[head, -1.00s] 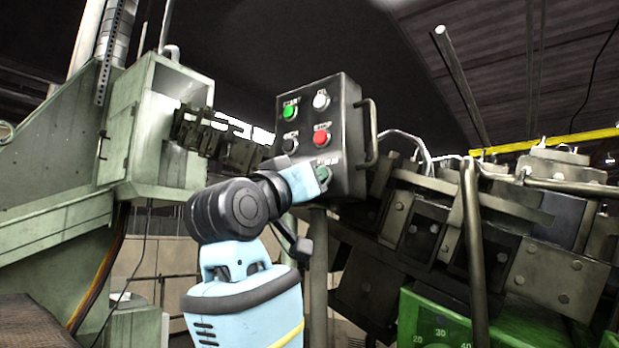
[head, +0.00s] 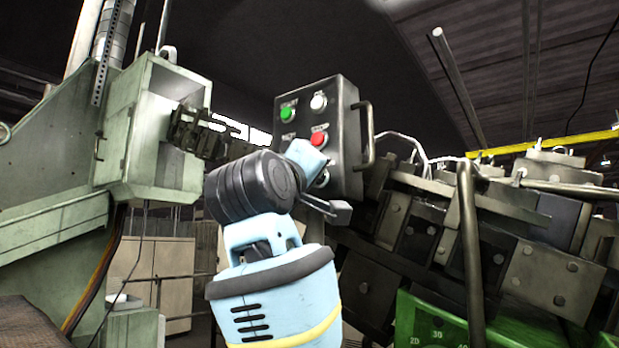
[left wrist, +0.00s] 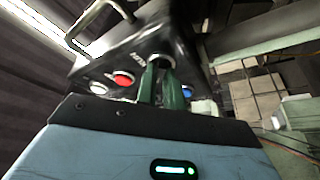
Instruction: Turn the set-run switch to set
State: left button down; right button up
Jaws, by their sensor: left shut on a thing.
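The dark control box (head: 345,125) stands at the middle of the head view, with a green start button (head: 287,115), a white button (head: 318,102) and a red button (head: 319,138). The set-run switch (head: 322,179) is at the lower right of its face, partly hidden by my left gripper (head: 316,168). In the left wrist view the two green fingers of my left gripper (left wrist: 160,82) are shut on the switch, whose pale ring (left wrist: 160,60) shows between their tips. Which way the switch points cannot be made out. My right gripper is not in view.
A bar handle (head: 368,135) sticks out from the box's right side. A green machine housing (head: 140,130) stands at the left. Heavy dark machine blocks (head: 470,230) fill the right, close to the box.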

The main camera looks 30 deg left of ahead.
pick_arm(q)
jog(key=shift+w+f, duration=0.1)
jog(key=shift+f, duration=0.05)
jog(key=c, duration=1.5)
grip_release()
jog(key=shift+d, duration=0.1)
jog(key=shift+v, duration=3.9)
